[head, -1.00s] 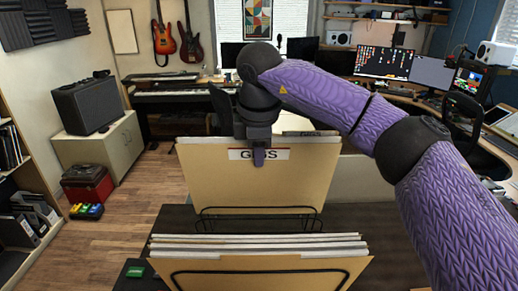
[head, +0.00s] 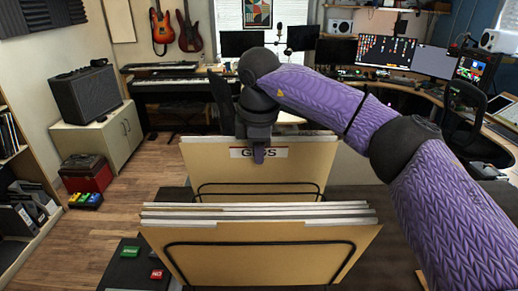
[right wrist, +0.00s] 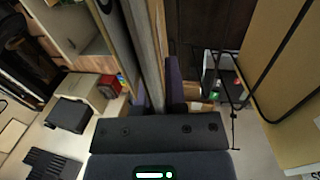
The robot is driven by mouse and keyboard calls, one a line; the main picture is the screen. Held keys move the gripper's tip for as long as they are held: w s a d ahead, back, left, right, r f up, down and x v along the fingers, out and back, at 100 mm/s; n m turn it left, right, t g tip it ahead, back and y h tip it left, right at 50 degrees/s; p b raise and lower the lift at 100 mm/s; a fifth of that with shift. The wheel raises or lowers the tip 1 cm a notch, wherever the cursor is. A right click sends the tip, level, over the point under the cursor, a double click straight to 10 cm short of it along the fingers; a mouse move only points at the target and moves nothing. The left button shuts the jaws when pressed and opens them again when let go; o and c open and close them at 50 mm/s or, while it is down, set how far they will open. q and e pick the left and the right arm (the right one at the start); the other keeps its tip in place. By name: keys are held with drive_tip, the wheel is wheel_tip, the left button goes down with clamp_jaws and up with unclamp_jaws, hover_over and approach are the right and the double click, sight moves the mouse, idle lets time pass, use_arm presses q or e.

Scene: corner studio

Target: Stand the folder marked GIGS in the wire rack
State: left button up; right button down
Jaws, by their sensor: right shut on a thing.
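The manila GIGS folder (head: 290,163) stands upright at the rear of the wire rack (head: 262,243) in the head view. My right gripper (head: 258,156) is shut on its top edge, and a purple finger covers a letter of the white label. A rear wire loop of the rack crosses in front of the folder's lower part. The folder's bottom edge is hidden, so I cannot tell whether it rests on the rack. In the right wrist view, the held folder (right wrist: 146,50) shows edge-on between the fingers. My left gripper is out of view.
Several other folders (head: 255,255) stand at the front of the rack. A desk with monitors (head: 387,52) is at the back right.

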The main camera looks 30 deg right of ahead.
drive_tip(key=c, duration=0.6)
unclamp_jaws()
drive_tip(key=v, duration=1)
drive_tip(key=shift+b, duration=0.3)
